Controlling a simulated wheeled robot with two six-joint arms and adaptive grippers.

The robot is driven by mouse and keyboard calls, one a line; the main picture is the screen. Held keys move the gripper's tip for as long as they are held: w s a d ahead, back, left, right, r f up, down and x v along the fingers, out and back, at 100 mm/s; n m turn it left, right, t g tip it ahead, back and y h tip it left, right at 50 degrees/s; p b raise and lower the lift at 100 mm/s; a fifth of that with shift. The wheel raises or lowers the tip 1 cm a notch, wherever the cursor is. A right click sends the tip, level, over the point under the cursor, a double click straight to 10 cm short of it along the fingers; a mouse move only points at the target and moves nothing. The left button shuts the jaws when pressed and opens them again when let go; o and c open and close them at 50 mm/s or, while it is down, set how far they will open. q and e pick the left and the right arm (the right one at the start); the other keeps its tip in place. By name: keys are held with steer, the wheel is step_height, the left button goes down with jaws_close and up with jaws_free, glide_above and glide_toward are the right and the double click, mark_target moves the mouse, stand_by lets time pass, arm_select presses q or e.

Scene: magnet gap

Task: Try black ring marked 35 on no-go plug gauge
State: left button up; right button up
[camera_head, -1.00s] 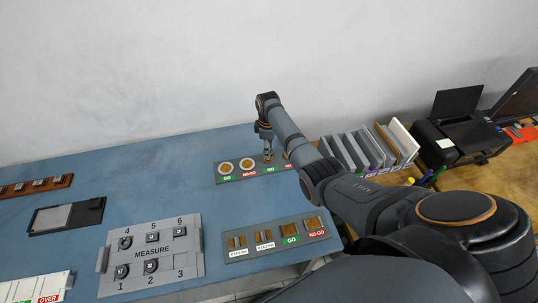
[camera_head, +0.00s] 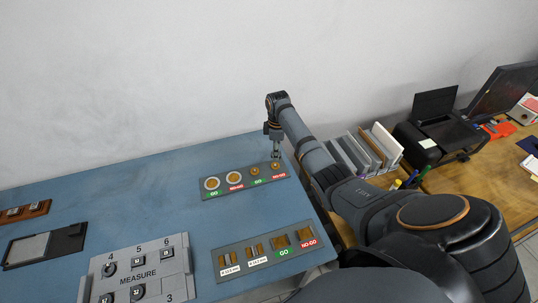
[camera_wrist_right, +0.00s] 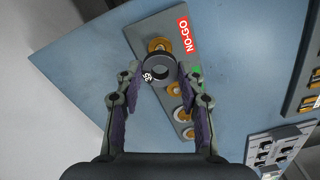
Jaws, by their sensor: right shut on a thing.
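The black ring (camera_wrist_right: 159,68), with a white mark that looks like 35, is held between the fingertips of my right gripper (camera_wrist_right: 158,73) in the right wrist view. The brass no-go plug (camera_wrist_right: 157,44) shows just beyond the ring, beside the red NO-GO label (camera_wrist_right: 186,35). The ring appears apart from it, above the plate; the exact height is unclear. In the head view, my right gripper (camera_head: 276,152) points down over the no-go plug (camera_head: 276,166) at the right end of the grey gauge plate (camera_head: 222,190). My left gripper is not in view.
A GO plug (camera_head: 255,171) and two larger round gauges (camera_head: 234,178) share the plate. A second gauge plate (camera_head: 238,251) lies nearer. The MEASURE tray (camera_head: 118,288) holds several black rings, with slot 3 empty. Upright files (camera_head: 367,150) stand right of my right arm.

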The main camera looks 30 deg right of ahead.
mark_target(275, 164)
steer(key=shift+a, duration=0.15)
steer(key=shift+r, duration=0.1)
steer(key=shift+p, duration=0.55)
step_height(275, 164, down, 3)
steer(key=shift+r+b, duration=0.2)
steer(key=shift+b, duration=0.8)
steer(key=shift+f+b, duration=0.9)
steer(key=shift+f, duration=0.7)
steer(key=shift+f, duration=0.2)
steer(key=o, duration=1.3)
steer(key=shift+c, duration=0.2)
